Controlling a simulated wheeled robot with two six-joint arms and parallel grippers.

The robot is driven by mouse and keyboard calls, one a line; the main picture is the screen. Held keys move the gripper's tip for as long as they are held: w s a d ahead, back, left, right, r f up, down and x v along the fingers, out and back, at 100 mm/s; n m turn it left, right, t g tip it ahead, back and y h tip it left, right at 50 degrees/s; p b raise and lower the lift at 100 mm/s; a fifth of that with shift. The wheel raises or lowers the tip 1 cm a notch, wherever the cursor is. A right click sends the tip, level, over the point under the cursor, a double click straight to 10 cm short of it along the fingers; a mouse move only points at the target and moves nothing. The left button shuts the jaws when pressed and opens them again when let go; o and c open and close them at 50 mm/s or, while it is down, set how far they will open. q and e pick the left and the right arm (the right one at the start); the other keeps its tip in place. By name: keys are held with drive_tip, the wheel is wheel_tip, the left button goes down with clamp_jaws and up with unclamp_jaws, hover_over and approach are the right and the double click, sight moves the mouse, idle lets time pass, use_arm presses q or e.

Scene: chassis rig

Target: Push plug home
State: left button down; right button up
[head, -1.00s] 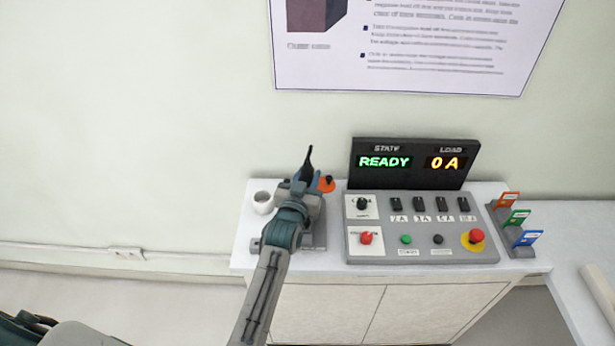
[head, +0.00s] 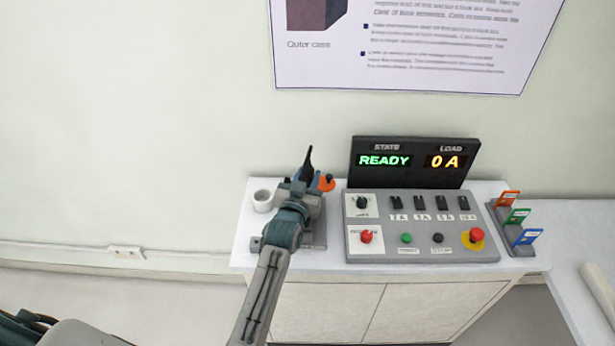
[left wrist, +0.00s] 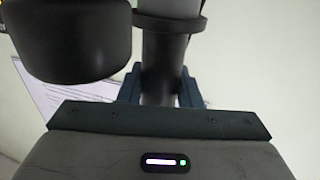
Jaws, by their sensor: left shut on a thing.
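My left gripper (head: 302,188) is over the grey fixture (head: 318,232) at the left end of the bench and hides most of it. It is shut on a dark round piece, which I take to be the plug (left wrist: 168,65), between the blue fingers in the left wrist view. A black pointed piece (head: 308,160) rises beyond the gripper, and an orange piece (head: 326,184) shows just right of it. The plug's front end and any socket are hidden, so I cannot tell how deep it sits. My right gripper is not in view.
The control panel (head: 420,252), with knobs and buttons, is close right, below a display (head: 413,162) reading READY and 0 A. A rack with coloured tags (head: 519,217) is farther right.

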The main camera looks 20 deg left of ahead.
use_arm(q)
drive_tip(key=shift+f+b, duration=0.5)
drive_tip(key=shift+f, duration=0.25)
drive_tip(key=shift+f+b, duration=0.8)
drive_tip(key=shift+f, duration=0.35)
drive_tip(key=c, duration=1.1)
unclamp_jaws()
drive_tip(key=shift+o, duration=0.8)
drive_tip(key=shift+f, duration=0.1)
drive_tip(key=shift+s, duration=0.15)
drive_tip(key=shift+s+f, duration=0.1)
drive_tip(key=shift+s, duration=0.15)
drive_tip(key=s+b, duration=0.2)
drive_tip(key=s, duration=0.8)
drive_tip(key=shift+d+r+b, duration=0.15)
drive_tip(key=shift+r+b, duration=0.1)
drive_tip(key=shift+b, duration=0.15)
drive_tip(key=shift+s+f, duration=0.1)
